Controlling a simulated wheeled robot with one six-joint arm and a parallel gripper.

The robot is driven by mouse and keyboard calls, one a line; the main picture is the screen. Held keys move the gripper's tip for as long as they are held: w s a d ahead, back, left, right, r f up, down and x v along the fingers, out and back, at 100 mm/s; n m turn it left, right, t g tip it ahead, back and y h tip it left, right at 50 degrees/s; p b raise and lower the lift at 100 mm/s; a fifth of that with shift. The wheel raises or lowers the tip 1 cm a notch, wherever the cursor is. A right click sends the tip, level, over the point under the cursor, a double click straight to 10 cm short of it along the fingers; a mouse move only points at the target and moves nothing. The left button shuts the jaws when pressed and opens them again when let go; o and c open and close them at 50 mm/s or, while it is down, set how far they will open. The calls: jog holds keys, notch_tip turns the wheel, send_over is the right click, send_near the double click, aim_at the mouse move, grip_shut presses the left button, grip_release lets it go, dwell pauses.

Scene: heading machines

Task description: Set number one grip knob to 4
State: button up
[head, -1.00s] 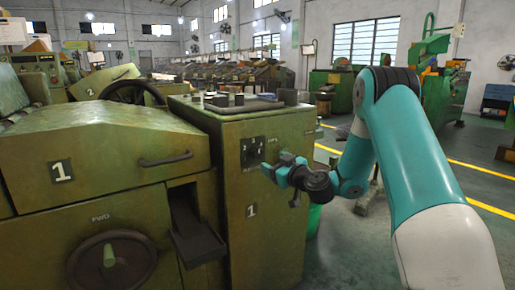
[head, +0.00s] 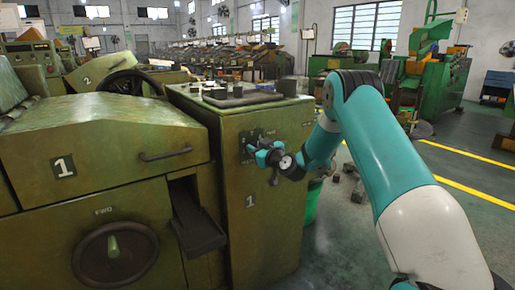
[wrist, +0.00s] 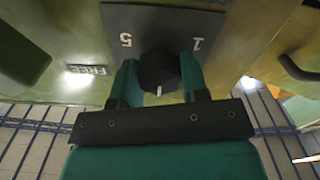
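The machine marked 1 (head: 100,195) has a grey dial plate (head: 250,146) on its control box, partly hidden by my gripper (head: 262,150). In the wrist view the plate (wrist: 130,18) is upside down, with the numbers 5 and 1 visible. The dark grip knob (wrist: 160,72) sits there with a short white mark on its near edge. The teal fingers of my gripper (wrist: 160,84) lie on either side of the knob, with little or no gap. I cannot tell whether they press on it. The plate's other numbers are hidden or out of view.
A lever (head: 274,176) hangs below the gripper on the control box. A black tray (head: 200,235) sticks out left of the box, and a FWD handwheel (head: 115,253) is on the front. A FREE label (wrist: 87,70) shows beside the plate.

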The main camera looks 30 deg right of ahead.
jog(key=c, duration=0.3)
jog(key=m+b, duration=0.1)
jog(key=m, duration=0.4)
jog(key=shift+m, duration=0.3)
jog(key=m, duration=0.6)
jog(key=shift+p, duration=0.3)
dwell(0.3)
jog(key=o, duration=0.9)
